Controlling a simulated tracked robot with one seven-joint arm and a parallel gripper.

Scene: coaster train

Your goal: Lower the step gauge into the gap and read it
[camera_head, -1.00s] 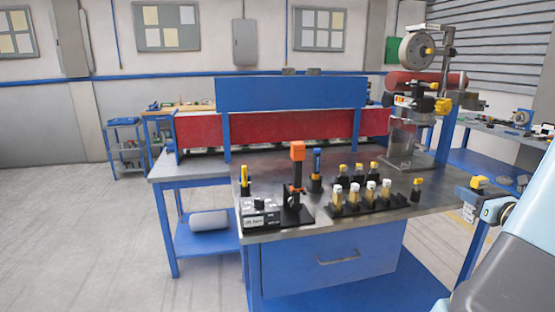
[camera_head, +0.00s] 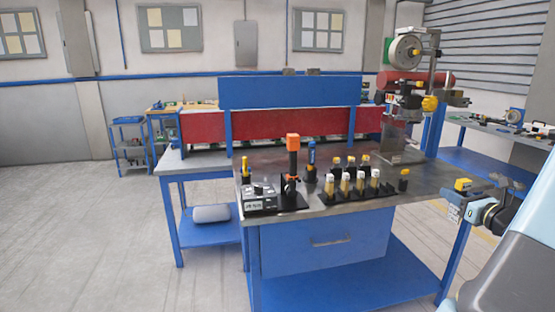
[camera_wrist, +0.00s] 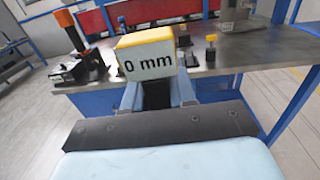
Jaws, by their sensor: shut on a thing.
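My gripper (camera_head: 478,212) is shut on a block-like gauge (camera_head: 463,185) with a yellow top, off the right end of the workbench in the head view. In the wrist view the gauge (camera_wrist: 147,58) shows a pale face marked "0 mm" under its yellow top. It stands up between the fingers of my gripper (camera_wrist: 157,95); its lower part is hidden by them. I cannot make out the gap in these frames.
The steel-topped workbench (camera_head: 430,183) carries a rack of several capped vials (camera_head: 350,187), an orange-topped stand (camera_head: 292,165) and a small meter box (camera_head: 258,198). A machine with a spool (camera_head: 407,52) stands at its back right. Floor at left is clear.

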